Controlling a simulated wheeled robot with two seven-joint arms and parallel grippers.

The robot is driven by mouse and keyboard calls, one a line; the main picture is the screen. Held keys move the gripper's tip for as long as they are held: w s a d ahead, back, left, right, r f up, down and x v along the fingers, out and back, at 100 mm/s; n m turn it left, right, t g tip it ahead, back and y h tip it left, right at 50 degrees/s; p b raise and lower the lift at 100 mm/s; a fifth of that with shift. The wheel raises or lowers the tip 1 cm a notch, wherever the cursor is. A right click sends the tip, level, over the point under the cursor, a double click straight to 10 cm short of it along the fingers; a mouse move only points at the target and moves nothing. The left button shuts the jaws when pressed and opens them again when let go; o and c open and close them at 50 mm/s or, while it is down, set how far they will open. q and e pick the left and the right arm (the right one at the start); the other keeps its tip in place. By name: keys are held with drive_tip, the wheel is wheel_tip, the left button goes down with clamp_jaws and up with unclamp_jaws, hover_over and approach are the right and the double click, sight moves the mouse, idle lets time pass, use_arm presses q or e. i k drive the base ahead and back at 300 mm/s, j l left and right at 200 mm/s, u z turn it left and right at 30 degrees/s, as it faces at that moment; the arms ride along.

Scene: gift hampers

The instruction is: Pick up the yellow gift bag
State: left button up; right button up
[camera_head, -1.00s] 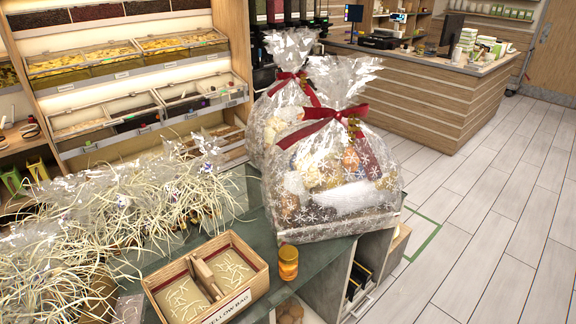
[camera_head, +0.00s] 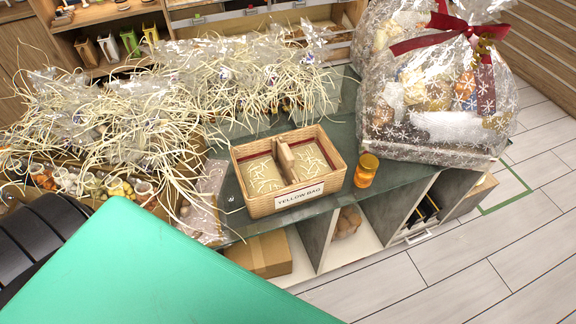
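A light wooden box (camera_head: 327,187) with a front label reading "YELLOW BAG" stands on the dark glass-topped counter. A divider splits it into two compartments. A flat, tan-yellow surface with pale strands lies in the left compartment (camera_head: 263,176) and a similar one in the right compartment (camera_head: 312,160). I cannot tell whether these are yellow gift bags or the box floor with shredded filler. Neither of my grippers shows, and a large green surface close to the camera hides the lower left.
A small amber jar (camera_head: 366,172) stands just right of the box. A large clear-wrapped hamper (camera_head: 440,125) with a red ribbon fills the right end. Bags with pale shredded strands (camera_head: 120,130) crowd the left and back. Open shelving (camera_head: 315,240) lies below the counter (camera_head: 232,219).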

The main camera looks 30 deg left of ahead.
sight(119, 187)
drive_tip(key=u, duration=2.25)
